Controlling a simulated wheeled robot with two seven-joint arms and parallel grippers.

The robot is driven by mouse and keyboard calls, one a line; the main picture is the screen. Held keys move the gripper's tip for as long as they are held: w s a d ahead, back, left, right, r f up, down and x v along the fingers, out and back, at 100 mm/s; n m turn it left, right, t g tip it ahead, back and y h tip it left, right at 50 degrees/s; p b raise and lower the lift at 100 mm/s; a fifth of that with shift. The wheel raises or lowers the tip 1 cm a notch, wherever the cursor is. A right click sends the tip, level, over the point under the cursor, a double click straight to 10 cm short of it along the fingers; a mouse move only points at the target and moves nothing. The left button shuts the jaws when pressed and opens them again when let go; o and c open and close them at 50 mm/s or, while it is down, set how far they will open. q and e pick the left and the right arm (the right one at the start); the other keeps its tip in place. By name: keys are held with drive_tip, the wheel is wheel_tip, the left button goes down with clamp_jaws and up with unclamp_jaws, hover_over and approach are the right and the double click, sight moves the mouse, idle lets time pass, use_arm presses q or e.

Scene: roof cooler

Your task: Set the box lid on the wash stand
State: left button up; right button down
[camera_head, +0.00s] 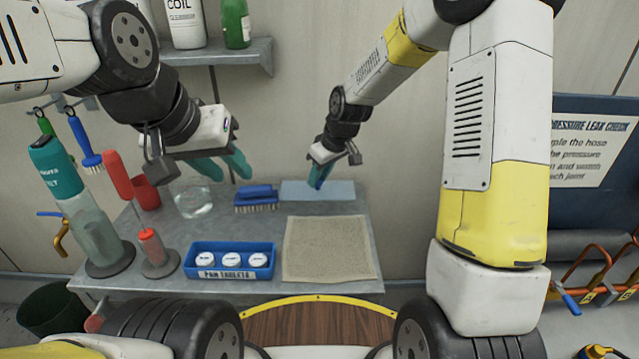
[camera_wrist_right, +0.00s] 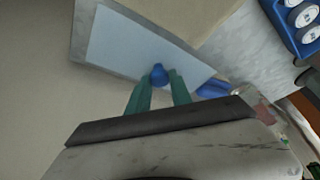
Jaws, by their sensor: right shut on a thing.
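The box lid (camera_head: 335,191) is a flat light-blue panel with a blue knob, at the back right of the grey wash stand (camera_head: 300,207). It also shows in the right wrist view (camera_wrist_right: 130,45). My right gripper (camera_head: 319,178) is shut on the lid's blue knob (camera_wrist_right: 159,75), its teal fingers on either side. The lid looks level, over or on the stand top; I cannot tell whether it touches. My left gripper (camera_head: 226,167) is open and empty above the stand's left part, near a clear glass bowl (camera_head: 193,202).
A blue brush (camera_head: 257,198) lies just left of the lid. A beige cloth (camera_head: 328,248) and a blue tray of white pots (camera_head: 230,261) are in front. Bottles (camera_head: 90,215), a red-topped dispenser (camera_head: 155,250) and a red cup (camera_head: 146,193) stand left. A shelf (camera_head: 220,53) hangs above.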

sight(321, 191)
drive_tip(key=shift+f, duration=3)
drive_tip(key=shift+f, duration=0.1)
drive_tip(key=c, duration=1.1)
unclamp_jaws()
drive_tip(key=shift+c, duration=0.2)
drive_tip(key=v, duration=1.2)
drive_tip(key=s+d+r+m+t, duration=0.1)
drive_tip(key=s+d+r+m, duration=0.1)
drive_tip(key=s+r, duration=0.3)
drive_tip(key=s+d+r+m+t, duration=0.1)
drive_tip(key=s+d+r+m, duration=0.2)
drive_tip(key=s, duration=0.8)
drive_tip(key=s+d+r+m+t+h, duration=0.1)
drive_tip(key=s+d+r+m, duration=0.2)
drive_tip(key=s+d+r, duration=0.2)
wheel_tip(321, 191, up, 2)
drive_tip(key=s, duration=0.2)
drive_tip(key=shift+s+d, duration=0.25)
drive_tip(key=shift+s, duration=0.15)
